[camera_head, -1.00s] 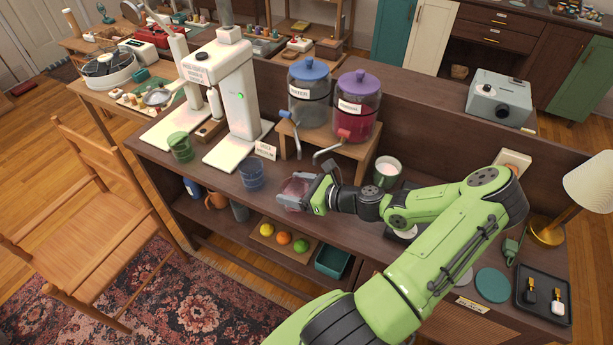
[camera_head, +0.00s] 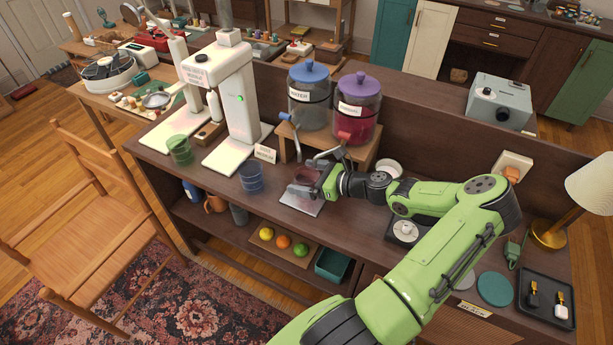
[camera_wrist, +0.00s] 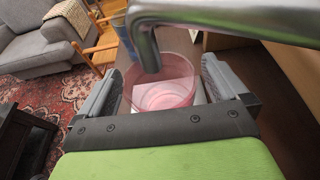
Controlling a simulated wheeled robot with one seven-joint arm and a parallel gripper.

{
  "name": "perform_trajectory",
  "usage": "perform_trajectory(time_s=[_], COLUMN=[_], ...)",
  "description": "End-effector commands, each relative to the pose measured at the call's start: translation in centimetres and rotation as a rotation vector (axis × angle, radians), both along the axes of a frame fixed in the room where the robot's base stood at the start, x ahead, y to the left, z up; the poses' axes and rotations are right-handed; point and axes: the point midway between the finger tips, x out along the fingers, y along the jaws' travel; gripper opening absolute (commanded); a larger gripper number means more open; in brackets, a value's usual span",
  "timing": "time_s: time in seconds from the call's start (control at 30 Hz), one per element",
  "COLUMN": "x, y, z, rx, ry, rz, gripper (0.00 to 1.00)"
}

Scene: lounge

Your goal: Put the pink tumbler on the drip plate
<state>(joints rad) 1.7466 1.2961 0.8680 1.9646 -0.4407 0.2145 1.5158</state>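The clear pink tumbler (camera_head: 305,174) is upright between the fingers of my gripper (camera_head: 308,182), mostly covered by them in the head view. In the wrist view the tumbler (camera_wrist: 162,97) sits between both fingers, its open rim facing up, and it looks empty. A pale square drip plate (camera_head: 301,206) lies on the counter under and in front of the gripper. A white patch shows through the tumbler's bottom in the wrist view. I cannot tell whether the tumbler touches the plate. A metal spout (camera_wrist: 150,48) hangs over the tumbler's rim.
The water dispenser (camera_head: 309,97) and the purple-lidded dispenser (camera_head: 357,108) stand on a wooden riser (camera_head: 366,153) just behind. A blue tumbler (camera_head: 251,179) stands left of the plate. A pale cup (camera_head: 389,168) is partly hidden behind my arm.

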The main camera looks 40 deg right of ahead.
Motion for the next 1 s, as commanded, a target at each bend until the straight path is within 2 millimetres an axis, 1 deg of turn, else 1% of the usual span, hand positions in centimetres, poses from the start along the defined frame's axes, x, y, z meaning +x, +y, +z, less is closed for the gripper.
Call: perform_trajectory(time_s=[0.2, 0.27, 0.37, 0.43, 0.7, 0.8, 0.9, 1.0], x=[-0.1, -0.8, -2.9, -4.7, -11.9, -14.0, -15.2, -15.8], y=[0.0, -0.4, -1.2, -1.9, -4.4, -5.1, -5.5, -5.6], z=[0.3, 0.5, 1.3, 1.9, 1.8, 1.8, 1.8, 1.7], rx=[-0.001, -0.001, -0.002, -0.003, -0.001, -0.001, -0.001, 0.000], ry=[0.000, 0.001, 0.001, 0.002, 0.001, 0.001, -0.001, -0.001], rz=[-0.001, -0.003, -0.006, -0.007, -0.006, -0.004, -0.003, -0.001], gripper=[1.00, 1.00, 1.00, 1.00, 1.00, 1.00, 1.00, 1.00])
